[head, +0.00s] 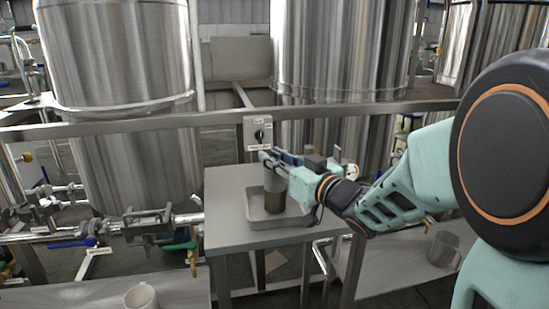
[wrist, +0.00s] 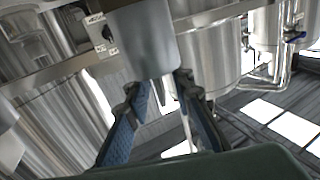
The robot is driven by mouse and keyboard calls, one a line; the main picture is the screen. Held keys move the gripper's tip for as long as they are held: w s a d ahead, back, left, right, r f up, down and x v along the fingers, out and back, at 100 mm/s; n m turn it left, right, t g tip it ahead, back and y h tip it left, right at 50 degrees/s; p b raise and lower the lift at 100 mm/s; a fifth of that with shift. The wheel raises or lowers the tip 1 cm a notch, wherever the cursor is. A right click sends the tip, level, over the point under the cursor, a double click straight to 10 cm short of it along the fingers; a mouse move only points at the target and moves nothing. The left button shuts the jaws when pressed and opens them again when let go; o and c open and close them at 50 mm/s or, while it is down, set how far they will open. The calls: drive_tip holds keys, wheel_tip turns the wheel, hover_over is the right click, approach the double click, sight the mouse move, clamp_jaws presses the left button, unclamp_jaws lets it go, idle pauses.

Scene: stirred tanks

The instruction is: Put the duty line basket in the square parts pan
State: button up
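The duty line basket (head: 274,183) is a grey cylinder with a brownish lower part. In the head view it stands upright inside the square parts pan (head: 297,219), a shallow grey tray on a small table. My gripper (head: 277,157) is at the basket's upper end, reaching in from the right. In the wrist view the grey cylinder (wrist: 147,40) lies just beyond the fingertips (wrist: 160,85). The fingers are parted, with background showing between them and nothing visibly clamped. Whether a fingertip touches the basket's rim I cannot tell. The gripper partly hides the basket's top.
The grey table (head: 228,190) has bare room left of the pan. A metal rail with a control box (head: 257,133) runs behind it. Large steel tanks (head: 118,55) stand beyond. A light mug (head: 141,297) and a grey mug (head: 443,250) stand on lower surfaces.

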drive_tip(key=p+v, duration=0.2)
drive_tip(key=v, duration=1)
drive_tip(key=shift+r, duration=0.2)
